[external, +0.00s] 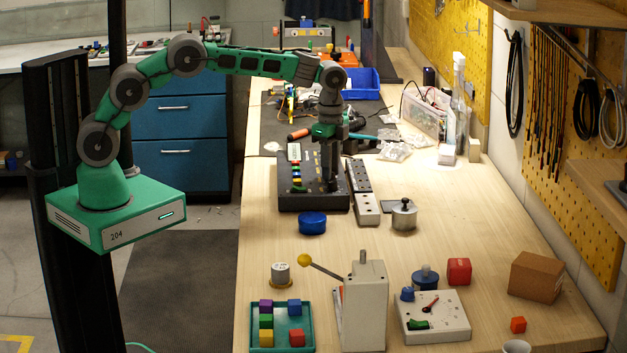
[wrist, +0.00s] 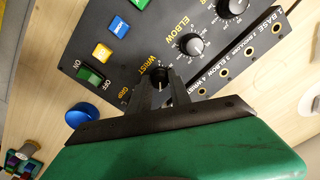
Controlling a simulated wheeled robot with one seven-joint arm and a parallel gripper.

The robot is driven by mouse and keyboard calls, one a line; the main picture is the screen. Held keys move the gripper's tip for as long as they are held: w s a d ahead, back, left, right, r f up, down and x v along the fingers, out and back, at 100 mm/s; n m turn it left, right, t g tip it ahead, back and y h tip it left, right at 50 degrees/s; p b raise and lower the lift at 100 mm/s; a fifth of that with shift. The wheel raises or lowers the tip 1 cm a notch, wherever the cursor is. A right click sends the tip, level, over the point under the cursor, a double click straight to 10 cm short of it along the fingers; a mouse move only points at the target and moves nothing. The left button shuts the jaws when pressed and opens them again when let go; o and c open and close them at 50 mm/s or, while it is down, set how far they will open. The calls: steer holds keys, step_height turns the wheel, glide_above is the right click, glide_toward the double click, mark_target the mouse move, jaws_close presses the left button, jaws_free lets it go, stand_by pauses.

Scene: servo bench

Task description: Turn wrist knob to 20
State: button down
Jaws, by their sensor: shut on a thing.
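A dark control panel (external: 300,203) stands on the bench and fills the top of the wrist view, with white and yellow lettering. The wrist knob (wrist: 158,76) is a small black knob beside the yellow word WRIST. My gripper (wrist: 160,88) is shut on this knob, with its two dark fingers at either side of it. In the external view my gripper (external: 331,184) reaches down onto the right part of the panel and hides the knob. The knob's scale and pointer reading cannot be made out behind the fingers.
The elbow knob (wrist: 191,44) and another knob lie farther along the row. A green switch (wrist: 89,75) and coloured buttons sit on the panel. A blue round lid (external: 312,222) lies in front. A grey socket strip (external: 362,192) runs along the panel's right side.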

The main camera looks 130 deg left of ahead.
steer(key=n, duration=1.5)
steer(key=shift+n, duration=0.3)
steer(key=n, duration=0.3)
steer(key=shift+n, duration=0.3)
steer(key=n, duration=0.3)
steer(key=shift+n, duration=0.3)
steer(key=n, duration=0.3)
steer(key=shift+n, duration=0.3)
steer(key=shift+r+n, duration=0.1)
steer(key=shift+n, duration=1.6)
